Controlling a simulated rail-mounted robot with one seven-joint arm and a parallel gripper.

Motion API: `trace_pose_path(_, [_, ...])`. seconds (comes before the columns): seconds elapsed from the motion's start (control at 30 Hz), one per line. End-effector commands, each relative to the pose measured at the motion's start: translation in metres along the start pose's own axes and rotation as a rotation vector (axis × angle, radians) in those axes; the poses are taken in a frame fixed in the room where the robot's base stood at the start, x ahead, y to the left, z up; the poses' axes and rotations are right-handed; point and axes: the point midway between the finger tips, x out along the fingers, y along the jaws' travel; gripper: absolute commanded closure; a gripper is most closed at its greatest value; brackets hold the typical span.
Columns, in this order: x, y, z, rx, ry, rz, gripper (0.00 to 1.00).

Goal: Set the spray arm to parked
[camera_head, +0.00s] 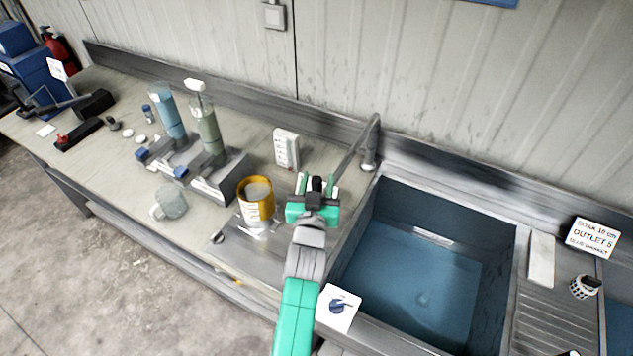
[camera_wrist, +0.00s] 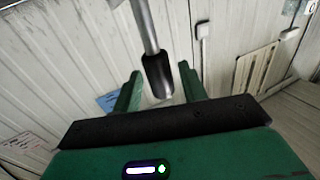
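The spray arm (camera_head: 355,150) is a grey metal tube on a post at the back left corner of the sink (camera_head: 430,262). It slants down to the left, with its lower end close to my gripper (camera_head: 316,184). In the wrist view its black end (camera_wrist: 158,76) shows between the two green fingers of my gripper (camera_wrist: 159,88), with gaps on both sides. The gripper is open, and I cannot tell how deep the end sits between the fingers. No marking for a parked position is readable.
A yellow-brown tin (camera_head: 256,204) stands left of my gripper, and a white box (camera_head: 286,148) behind it. Two tall cylinders on grey stands (camera_head: 222,180) are further left. A white plate with a blue knob (camera_head: 338,307) is at the sink's front edge.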

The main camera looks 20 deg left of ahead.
Motion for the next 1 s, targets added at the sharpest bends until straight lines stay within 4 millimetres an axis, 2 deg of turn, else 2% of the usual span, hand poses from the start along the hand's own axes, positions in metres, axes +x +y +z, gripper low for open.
trace_pose_path(0.27, [-0.001,0.000,0.000,0.000,0.000,0.000,0.57])
trace_pose_path(0.37, [-0.013,-0.001,0.001,-0.001,0.000,-0.001,0.57])
trace_pose_path(0.6, [-0.061,-0.001,0.001,-0.002,0.000,-0.002,0.57])
trace_pose_path(0.7, [-0.073,-0.001,0.001,-0.001,-0.001,-0.001,0.57])
trace_pose_path(1.0, [-0.078,0.000,0.000,0.000,0.000,0.000,0.57])
